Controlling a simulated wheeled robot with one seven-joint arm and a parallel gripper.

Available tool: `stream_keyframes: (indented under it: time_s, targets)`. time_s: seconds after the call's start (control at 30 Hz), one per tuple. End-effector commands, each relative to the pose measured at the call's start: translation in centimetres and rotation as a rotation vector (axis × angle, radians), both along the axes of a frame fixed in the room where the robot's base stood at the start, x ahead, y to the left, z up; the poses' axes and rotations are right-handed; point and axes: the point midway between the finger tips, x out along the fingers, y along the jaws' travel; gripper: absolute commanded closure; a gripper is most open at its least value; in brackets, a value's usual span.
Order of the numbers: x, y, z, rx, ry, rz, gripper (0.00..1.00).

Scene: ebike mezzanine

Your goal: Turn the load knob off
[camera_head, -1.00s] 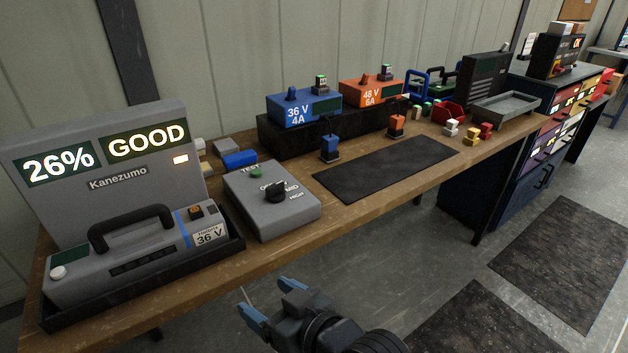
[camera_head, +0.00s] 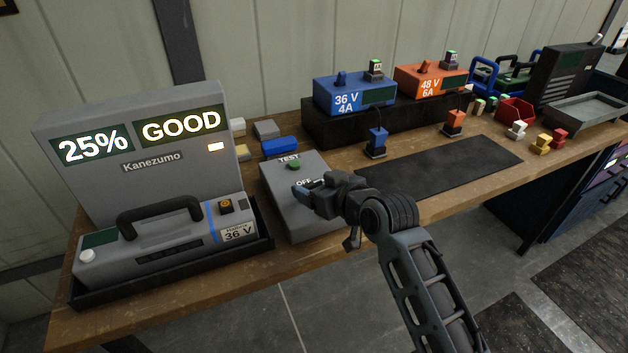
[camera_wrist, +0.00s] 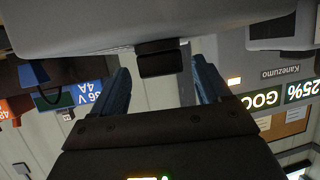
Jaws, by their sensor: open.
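The load knob is black and shows in the upside-down wrist view (camera_wrist: 160,60), against the grey load box. My gripper (camera_wrist: 160,72) is open, with one blue finger on each side of the knob; I cannot tell whether either finger touches it. In the head view my gripper (camera_head: 306,190) is over the top of the grey load box (camera_head: 292,222) and hides the knob and part of its labels. "OFF" and the green TEST button (camera_head: 293,166) show beside it. The tester display (camera_head: 137,143) reads 25% and GOOD.
A grey 36 V battery (camera_head: 150,240) sits in a black tray to the left. Behind the load box lies a blue block (camera_head: 281,146). Blue and orange chargers (camera_head: 352,95) stand at the back. A dark mat (camera_head: 440,165) to the right is clear.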

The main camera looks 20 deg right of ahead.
Motion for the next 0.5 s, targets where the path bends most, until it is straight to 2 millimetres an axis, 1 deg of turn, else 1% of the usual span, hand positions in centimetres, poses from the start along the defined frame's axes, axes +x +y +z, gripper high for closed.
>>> stream_keyframes:
  time_s: [0.03,0.2,0.5]
  targets:
    - [0.6,0.1,-0.1,-0.002,0.000,0.001,0.23]
    - [1.6,0.3,-0.6,-0.001,0.000,0.000,0.23]
    - [1.8,0.4,-0.8,0.000,-0.001,0.000,0.23]
